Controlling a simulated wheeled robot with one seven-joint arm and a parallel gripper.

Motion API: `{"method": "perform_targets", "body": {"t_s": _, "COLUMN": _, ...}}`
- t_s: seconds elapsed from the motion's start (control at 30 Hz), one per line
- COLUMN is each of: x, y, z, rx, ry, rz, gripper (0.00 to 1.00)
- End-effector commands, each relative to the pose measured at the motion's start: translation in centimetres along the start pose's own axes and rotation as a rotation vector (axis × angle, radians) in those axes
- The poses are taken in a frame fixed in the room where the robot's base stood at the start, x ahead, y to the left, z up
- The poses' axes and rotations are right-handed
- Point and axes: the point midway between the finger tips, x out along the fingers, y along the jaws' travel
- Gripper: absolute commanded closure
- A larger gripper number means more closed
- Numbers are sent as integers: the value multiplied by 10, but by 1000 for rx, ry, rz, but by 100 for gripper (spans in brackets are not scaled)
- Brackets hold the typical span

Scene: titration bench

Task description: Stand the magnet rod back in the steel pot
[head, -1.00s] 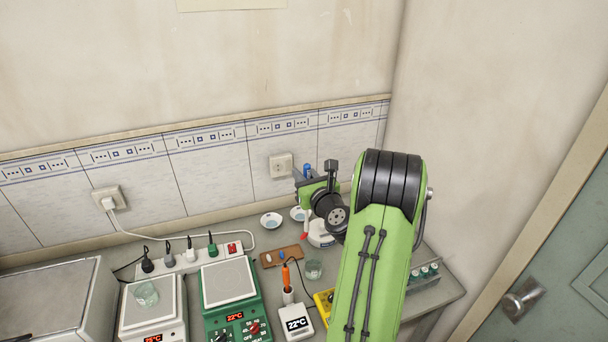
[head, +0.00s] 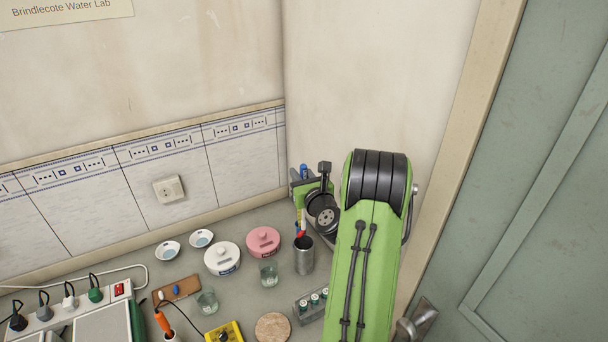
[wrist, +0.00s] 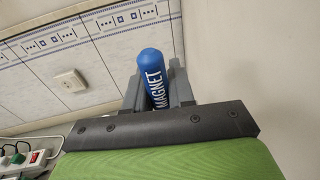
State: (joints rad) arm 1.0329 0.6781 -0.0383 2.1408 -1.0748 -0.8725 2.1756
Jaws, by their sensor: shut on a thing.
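The magnet rod (wrist: 151,75) is blue with white "MAGNET" lettering. In the wrist view my gripper (wrist: 154,88) is shut on it, one grey finger on each side. In the head view the rod's blue top (head: 304,170) shows above my gripper (head: 301,188), close to the wall corner. A thin white length with a red end shows below the gripper, just above the steel pot (head: 304,259). The pot is a grey cylinder with a dark mouth and a blue item at its rim. I cannot tell whether the red end is inside the mouth.
A rack of small vials (head: 313,304) and a round cork mat (head: 273,327) are in front. The wall corner is close behind.

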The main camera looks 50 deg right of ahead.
Motion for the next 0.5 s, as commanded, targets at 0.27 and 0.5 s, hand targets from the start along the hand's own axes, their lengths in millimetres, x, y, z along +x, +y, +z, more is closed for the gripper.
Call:
{"method": "perform_targets", "body": {"t_s": 0.27, "x": 1, "y": -1, "z": -20, "rx": -1, "ry": 0, "rz": -1, "gripper": 100}}
{"method": "perform_targets", "body": {"t_s": 0.5, "x": 2, "y": -1, "z": -37, "rx": -1, "ry": 0, "rz": -1, "gripper": 100}}
